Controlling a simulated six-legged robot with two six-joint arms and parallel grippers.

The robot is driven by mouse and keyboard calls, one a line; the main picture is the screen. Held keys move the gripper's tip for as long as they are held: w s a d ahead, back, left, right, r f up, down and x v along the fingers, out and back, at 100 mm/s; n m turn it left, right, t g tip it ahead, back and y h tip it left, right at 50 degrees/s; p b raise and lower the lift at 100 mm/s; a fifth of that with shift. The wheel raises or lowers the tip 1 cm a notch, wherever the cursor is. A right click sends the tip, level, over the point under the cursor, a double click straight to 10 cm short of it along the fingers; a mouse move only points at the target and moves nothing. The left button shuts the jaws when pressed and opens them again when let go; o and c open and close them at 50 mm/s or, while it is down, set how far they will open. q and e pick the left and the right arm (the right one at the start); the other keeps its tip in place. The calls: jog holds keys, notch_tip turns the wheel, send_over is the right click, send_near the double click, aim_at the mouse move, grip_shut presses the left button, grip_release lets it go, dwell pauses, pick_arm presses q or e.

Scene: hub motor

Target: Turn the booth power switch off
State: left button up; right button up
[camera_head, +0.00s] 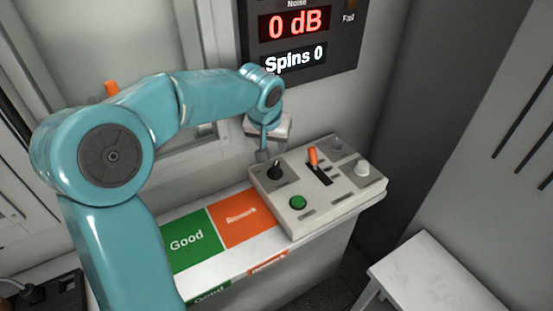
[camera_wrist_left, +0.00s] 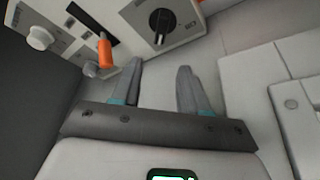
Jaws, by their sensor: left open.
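A grey control box (camera_head: 320,184) sits on the right end of the counter. It carries a black rotary knob (camera_head: 275,171), an orange lever (camera_head: 313,158), a green button (camera_head: 298,202) and a pale round knob (camera_head: 362,168). I cannot read which one is labelled as the power switch. My left gripper (camera_head: 266,152) is just behind the black knob, above the box's back left corner. In the left wrist view, the open, empty fingers (camera_wrist_left: 160,70) point toward the black knob (camera_wrist_left: 161,22), apart from it. The orange lever (camera_wrist_left: 105,50) is left of the fingers. My right gripper is out of view.
Green "Good" (camera_head: 187,241) and orange (camera_head: 241,217) panels lie on the counter left of the box. A display (camera_head: 300,38) on the wall reads 0 dB and Spins 0. A white table (camera_head: 430,275) stands at the lower right. A window frame is behind my arm.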

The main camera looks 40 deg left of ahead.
aim_at(277, 162)
pick_arm(q)
jog(key=x, duration=0.9)
jog(key=shift+w+f+b, duration=0.1)
jog(key=shift+f+b, duration=0.3)
jog(key=shift+d, duration=0.1)
grip_shut()
